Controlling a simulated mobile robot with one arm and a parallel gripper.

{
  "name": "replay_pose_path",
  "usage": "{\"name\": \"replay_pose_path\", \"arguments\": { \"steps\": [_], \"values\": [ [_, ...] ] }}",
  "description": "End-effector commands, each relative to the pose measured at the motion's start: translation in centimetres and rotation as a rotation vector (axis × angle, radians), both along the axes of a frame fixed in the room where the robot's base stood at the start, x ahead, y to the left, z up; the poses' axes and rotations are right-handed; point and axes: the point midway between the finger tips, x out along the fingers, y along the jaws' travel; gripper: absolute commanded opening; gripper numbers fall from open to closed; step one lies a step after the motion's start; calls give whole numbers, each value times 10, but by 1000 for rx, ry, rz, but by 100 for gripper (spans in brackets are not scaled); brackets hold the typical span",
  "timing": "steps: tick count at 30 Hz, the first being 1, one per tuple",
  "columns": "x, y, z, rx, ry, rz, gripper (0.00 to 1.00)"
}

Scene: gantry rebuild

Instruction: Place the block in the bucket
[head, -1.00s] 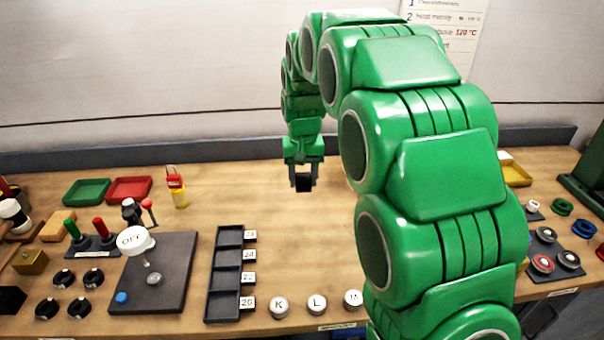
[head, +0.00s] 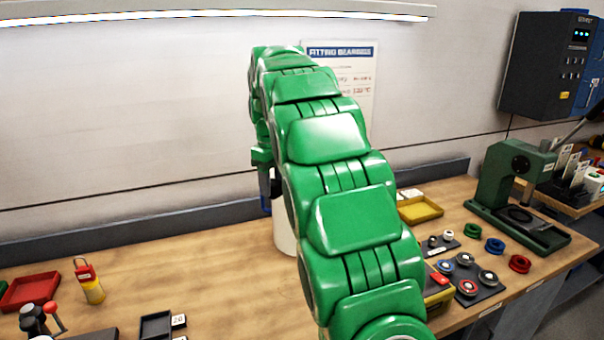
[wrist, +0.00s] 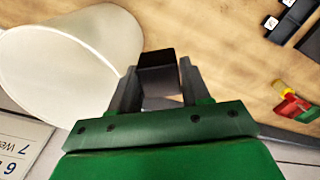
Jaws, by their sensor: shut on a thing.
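The black block (wrist: 158,76) is held between the two fingers of my gripper (wrist: 160,88), which is shut on it in the wrist view. In the head view, my gripper (head: 270,187) is mostly hidden behind my arm, at the back of the bench. The white bucket (head: 284,238) stands on the bench just below it, its right side hidden by my arm. In the wrist view the bucket (wrist: 65,62) is at the left, close beside the left finger. The block is not clearly seen in the head view. I cannot tell whether the block is over the bucket's opening.
A yellow tray (head: 420,209), spools and a green press (head: 515,185) stand at the right. A red-and-yellow bottle (head: 90,284) and red tray (head: 30,289) are at the left. The bench between bottle and bucket is clear. The wall (head: 150,110) is close behind.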

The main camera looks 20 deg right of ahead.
Motion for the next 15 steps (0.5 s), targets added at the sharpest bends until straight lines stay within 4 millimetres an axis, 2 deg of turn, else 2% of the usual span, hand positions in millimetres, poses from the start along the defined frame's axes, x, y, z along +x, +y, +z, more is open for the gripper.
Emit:
{"name": "replay_pose_path", "arguments": {
  "steps": [1,6,11,15],
  "values": [
    [4,-12,9,-1,-9,30,0],
    [9,-44,28,-2,-10,172,0],
    [21,-66,28,0,-5,341,0],
    [34,-77,17,3,-2,471,0]
  ]
}}
